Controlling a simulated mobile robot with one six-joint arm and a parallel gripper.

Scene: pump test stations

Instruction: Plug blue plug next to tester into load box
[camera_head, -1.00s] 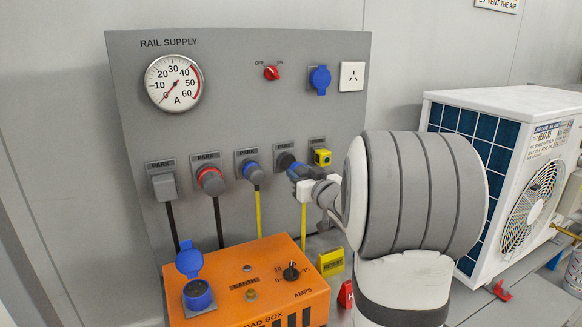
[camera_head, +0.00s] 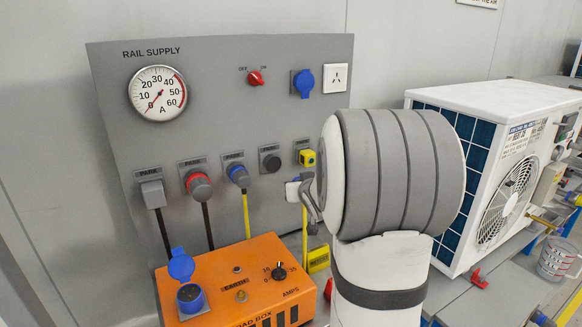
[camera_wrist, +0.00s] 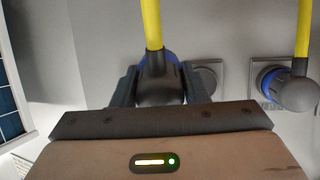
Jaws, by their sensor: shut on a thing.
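My gripper (camera_head: 297,190) is shut on a blue plug with a dark grey body (camera_wrist: 160,75) and a yellow cable, apart from the panel; the arm hides most of it in the head view. In the wrist view my gripper (camera_wrist: 160,92) has a finger on each side of the plug. The orange load box (camera_head: 262,258) stands below the panel at lower left. Its blue socket (camera_head: 190,297) has its blue lid (camera_head: 181,265) raised. A yellow tester (camera_head: 318,259) is partly visible right of the load box.
The rail supply panel (camera_head: 215,110) has a bare park socket (camera_head: 270,159). Left of it another blue plug (camera_head: 238,173), a red plug (camera_head: 198,184) and a grey plug (camera_head: 152,193) are parked. An air-conditioner unit (camera_head: 480,160) stands at right.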

